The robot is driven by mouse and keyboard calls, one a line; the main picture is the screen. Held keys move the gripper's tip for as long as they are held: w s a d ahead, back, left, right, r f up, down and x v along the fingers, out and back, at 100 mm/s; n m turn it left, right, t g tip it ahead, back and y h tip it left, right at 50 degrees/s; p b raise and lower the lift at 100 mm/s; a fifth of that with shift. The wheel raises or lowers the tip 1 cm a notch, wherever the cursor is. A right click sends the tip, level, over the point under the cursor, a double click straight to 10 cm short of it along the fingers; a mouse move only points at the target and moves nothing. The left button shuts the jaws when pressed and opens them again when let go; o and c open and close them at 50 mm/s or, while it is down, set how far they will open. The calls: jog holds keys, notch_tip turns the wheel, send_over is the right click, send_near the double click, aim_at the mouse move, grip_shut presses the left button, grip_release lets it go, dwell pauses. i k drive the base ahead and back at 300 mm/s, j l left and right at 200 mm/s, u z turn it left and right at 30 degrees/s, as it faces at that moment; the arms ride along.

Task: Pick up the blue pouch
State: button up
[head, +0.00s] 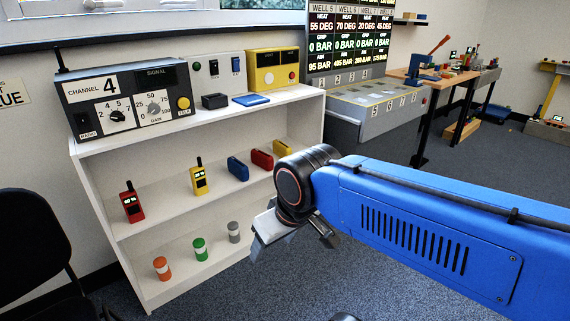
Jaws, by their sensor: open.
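The blue pouch (237,168) lies on the middle shelf of the white shelf unit, between a yellow handheld radio on its left and a red pouch (262,159) on its right. My gripper (288,240) is open and hangs in front of the shelf unit's right side, lower in the picture than the blue pouch and to its right. Nothing shows between its fingers, and it is apart from the pouch. My wrist partly covers the fingers.
The white shelf unit (207,125) also holds a yellow pouch (282,148), a red radio (131,203), the yellow radio (199,177) and small canisters on the lower shelf (200,249). A black chair (38,245) stands at left. Grey floor is open at right.

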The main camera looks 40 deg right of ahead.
aim_at(240, 170)
jog(key=z, duration=0.55)
jog(key=i+u, duration=0.25)
jog(key=i, duration=0.2)
jog(key=i+l+u, duration=0.15)
jog(key=i+u, duration=0.15)
jog(key=i, duration=0.15)
